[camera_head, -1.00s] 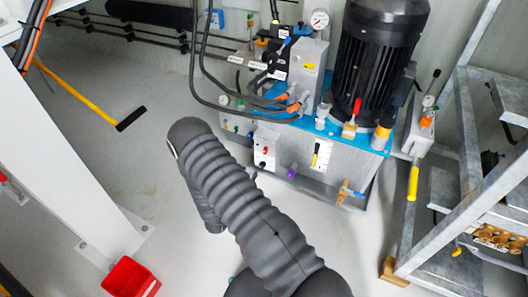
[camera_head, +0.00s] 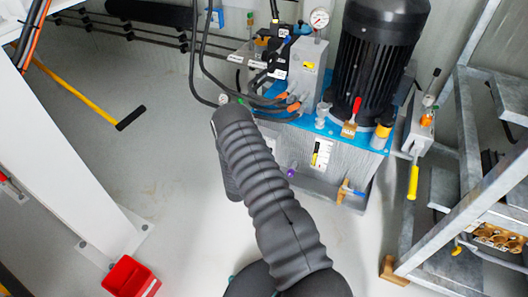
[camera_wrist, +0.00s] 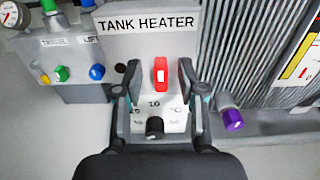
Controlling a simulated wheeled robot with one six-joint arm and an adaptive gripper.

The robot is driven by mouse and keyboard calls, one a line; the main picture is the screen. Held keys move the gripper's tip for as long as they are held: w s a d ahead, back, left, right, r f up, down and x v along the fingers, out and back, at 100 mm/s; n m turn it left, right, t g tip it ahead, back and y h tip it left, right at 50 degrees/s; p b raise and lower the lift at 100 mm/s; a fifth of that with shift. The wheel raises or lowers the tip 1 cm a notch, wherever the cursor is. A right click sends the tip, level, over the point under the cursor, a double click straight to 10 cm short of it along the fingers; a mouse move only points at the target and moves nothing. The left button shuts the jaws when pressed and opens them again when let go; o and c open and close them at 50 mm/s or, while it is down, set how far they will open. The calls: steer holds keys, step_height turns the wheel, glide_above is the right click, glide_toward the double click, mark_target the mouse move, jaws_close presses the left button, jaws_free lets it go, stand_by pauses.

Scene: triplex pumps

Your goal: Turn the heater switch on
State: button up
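The tank heater box (camera_wrist: 149,45) fills the middle of the wrist view, with its label "TANK HEATER" at the top. Its red switch (camera_wrist: 161,74) has a white mark and sits below the label. A black knob (camera_wrist: 154,127) with a small scale sits under it. My gripper (camera_wrist: 153,70) is open, with one finger left and one right of the red switch. Nothing shows between the fingers but the panel; I cannot tell whether they touch it. In the head view my arm hides most of the heater box and all of my gripper.
A purple knob (camera_wrist: 232,119) sits just right of my right finger. Blue (camera_wrist: 97,72) and green (camera_wrist: 62,73) knobs are at the left. The big black motor (camera_head: 378,60) stands on the tank.

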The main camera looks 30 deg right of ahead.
steer(key=shift+d, duration=0.1)
jaws_close()
steer(key=shift+n, duration=0.3)
steer(key=n+b, duration=0.1)
steer(key=n, duration=0.1)
steer(key=shift+w+n+b, duration=0.1)
steer(key=shift+n+b, duration=0.2)
steer(key=shift+b, duration=0.05)
steer(key=n+b, duration=0.1)
steer(key=n, duration=0.1)
steer(key=shift+w+n, duration=0.1)
steer(key=shift+n, duration=0.3)
steer(key=n, duration=0.3)
steer(key=n+b, duration=0.1)
steer(key=n, duration=0.1)
steer(key=shift+a+n, duration=0.2)
steer(key=shift+n, duration=0.2)
steer(key=shift+w, duration=0.1)
